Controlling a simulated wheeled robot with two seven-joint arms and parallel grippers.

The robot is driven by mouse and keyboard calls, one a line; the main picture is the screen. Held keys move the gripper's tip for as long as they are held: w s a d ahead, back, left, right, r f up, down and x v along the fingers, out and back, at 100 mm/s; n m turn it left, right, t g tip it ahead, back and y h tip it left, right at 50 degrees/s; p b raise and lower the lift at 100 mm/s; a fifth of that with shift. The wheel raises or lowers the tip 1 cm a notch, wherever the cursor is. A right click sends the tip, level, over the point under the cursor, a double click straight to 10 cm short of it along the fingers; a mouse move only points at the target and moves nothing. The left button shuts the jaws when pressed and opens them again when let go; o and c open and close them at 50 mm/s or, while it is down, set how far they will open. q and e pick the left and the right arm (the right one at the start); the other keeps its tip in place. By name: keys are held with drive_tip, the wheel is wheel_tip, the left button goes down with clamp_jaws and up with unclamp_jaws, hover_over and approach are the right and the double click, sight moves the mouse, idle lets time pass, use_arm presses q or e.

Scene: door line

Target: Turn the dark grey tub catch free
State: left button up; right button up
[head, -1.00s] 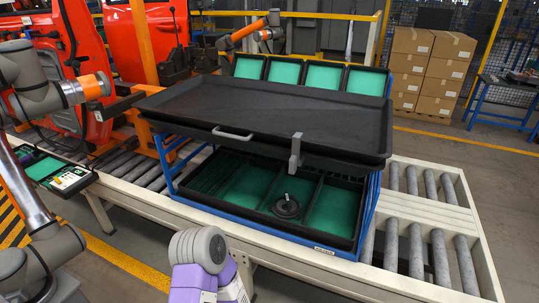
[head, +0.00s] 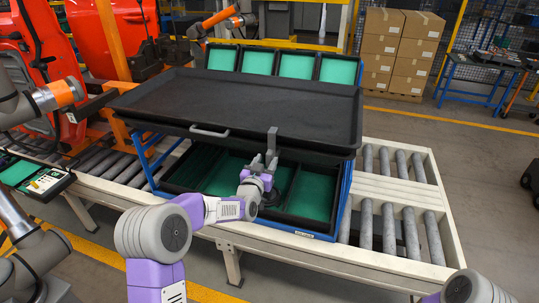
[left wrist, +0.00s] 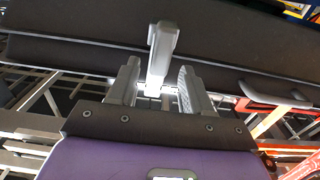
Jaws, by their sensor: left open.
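The dark grey tub (head: 240,105) is a wide shallow tray on top of a blue rack. Its catch (head: 272,140) is a small grey lever at the front rim, right of the middle, hanging down. My left gripper (head: 263,163) is just below and in front of it. In the left wrist view the catch (left wrist: 163,45) comes down between the two fingers of the open gripper (left wrist: 159,70), with visible gaps on both sides. No grip on it shows. My right gripper is out of view; only part of that arm shows at lower right.
A grey handle (head: 209,131) sits on the tub's front, left of the catch. Below is a black crate with green compartments (head: 313,193); my gripper hides part of it. The rack stands on a roller conveyor (head: 400,180). Cartons (head: 398,50) stand behind.

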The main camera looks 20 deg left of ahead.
sight(268, 158)
use_arm(q)
drive_tip(key=shift+w+d, duration=0.1)
drive_tip(key=shift+w, duration=2.1)
drive_tip(key=shift+c, duration=0.3)
clamp_jaws()
